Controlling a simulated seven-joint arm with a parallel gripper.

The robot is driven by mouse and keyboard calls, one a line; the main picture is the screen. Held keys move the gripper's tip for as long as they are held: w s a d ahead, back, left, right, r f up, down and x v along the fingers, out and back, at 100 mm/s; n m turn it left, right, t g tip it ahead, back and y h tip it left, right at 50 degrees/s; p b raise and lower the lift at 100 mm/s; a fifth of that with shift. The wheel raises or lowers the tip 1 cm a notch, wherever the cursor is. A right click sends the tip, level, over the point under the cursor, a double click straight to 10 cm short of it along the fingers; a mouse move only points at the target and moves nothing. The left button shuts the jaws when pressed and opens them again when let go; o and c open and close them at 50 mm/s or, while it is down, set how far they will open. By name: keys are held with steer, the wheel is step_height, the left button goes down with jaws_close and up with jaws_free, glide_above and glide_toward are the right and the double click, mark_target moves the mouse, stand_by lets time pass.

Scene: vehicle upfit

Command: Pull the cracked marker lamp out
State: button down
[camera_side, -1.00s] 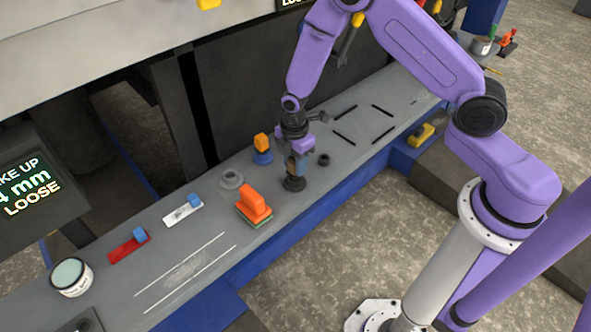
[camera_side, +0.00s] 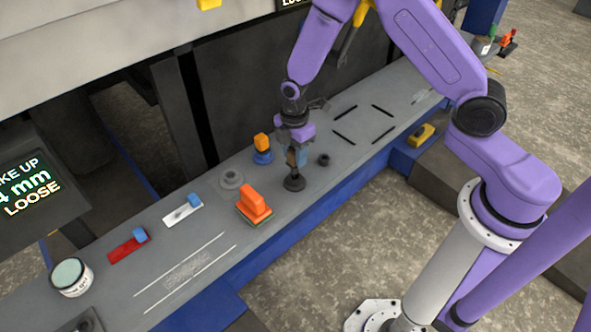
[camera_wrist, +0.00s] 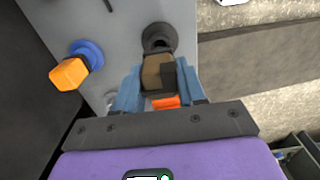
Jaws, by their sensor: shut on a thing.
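My gripper (camera_side: 297,164) is above a dark round socket (camera_side: 294,184) on the grey bench. Its blue fingers (camera_wrist: 160,88) are shut on a brown and dark block-shaped piece, which I take to be the marker lamp (camera_wrist: 157,72). The lamp (camera_side: 291,157) is upright over the socket, partly hidden by the fingers. I cannot tell whether its lower end is clear of the socket. No crack can be made out at this size. A dark ring also shows just beyond the lamp in the wrist view.
An orange lamp on a blue base (camera_side: 262,148) stands close behind. An orange-handled block (camera_side: 253,203), a grey ring (camera_side: 231,180) and a small black ring (camera_side: 323,160) are nearby. Red and white pieces and a tin (camera_side: 71,278) lie farther left.

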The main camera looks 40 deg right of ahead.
steer(key=shift+r, duration=2.4)
